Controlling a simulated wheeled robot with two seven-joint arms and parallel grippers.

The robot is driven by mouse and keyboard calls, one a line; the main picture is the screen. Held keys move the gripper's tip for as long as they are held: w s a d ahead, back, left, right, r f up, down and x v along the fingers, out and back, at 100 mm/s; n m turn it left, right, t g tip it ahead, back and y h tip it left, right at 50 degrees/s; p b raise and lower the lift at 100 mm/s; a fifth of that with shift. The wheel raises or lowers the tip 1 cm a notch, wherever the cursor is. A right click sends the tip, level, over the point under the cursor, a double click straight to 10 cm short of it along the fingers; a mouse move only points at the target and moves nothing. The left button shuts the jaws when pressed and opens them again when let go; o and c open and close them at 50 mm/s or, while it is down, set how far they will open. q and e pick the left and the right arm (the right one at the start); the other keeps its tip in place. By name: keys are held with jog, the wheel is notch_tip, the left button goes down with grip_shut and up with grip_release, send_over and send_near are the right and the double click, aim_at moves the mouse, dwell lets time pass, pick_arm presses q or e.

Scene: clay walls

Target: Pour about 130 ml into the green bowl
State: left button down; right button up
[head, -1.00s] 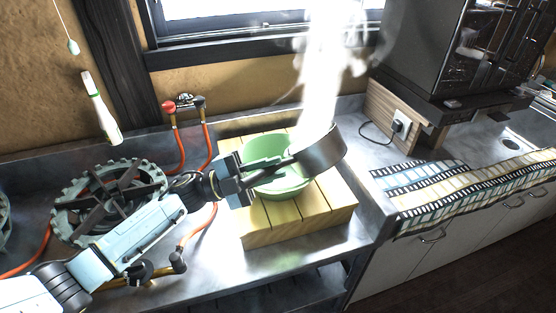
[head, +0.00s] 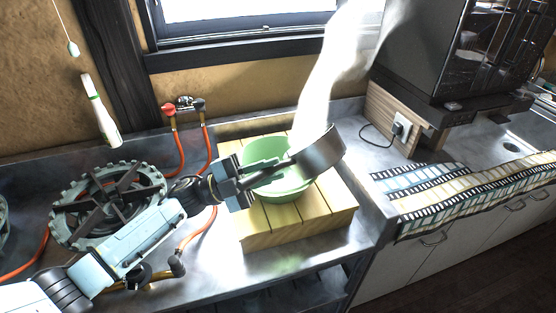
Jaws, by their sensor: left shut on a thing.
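The green bowl (head: 285,189) stands on a slatted wooden board (head: 330,215) on the metal counter. My left gripper (head: 246,181) is shut on the handle of a dark pan (head: 322,153) and holds it above the right side of the bowl. The pan is tilted, with its outer side toward me, so its contents are hidden. White steam rises from it. I cannot tell whether liquid is flowing into the bowl, as the gripper and pan cover part of it. My right gripper is not in view.
A gas burner (head: 108,203) with orange hoses is on the left of the counter. A dark oven-like appliance (head: 430,50) stands on a wooden stand at the back right. A film-strip patterned cloth (head: 450,190) lies on the right counter. A bottle (head: 101,112) is near the back wall.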

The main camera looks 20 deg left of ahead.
pick_arm(q)
jog(key=shift+w+a+r+n+t+h+b, duration=0.15)
jog(key=shift+a+r+n+t+h+b, duration=0.3)
jog(key=shift+n+t, duration=0.35)
dwell(1.1)
jog(key=shift+w+a+f+n+t+h+b, duration=0.2)
jog(key=shift+a+f+n+t+b, duration=0.3)
jog(key=shift+n+t+b, duration=0.4)
dwell(0.4)
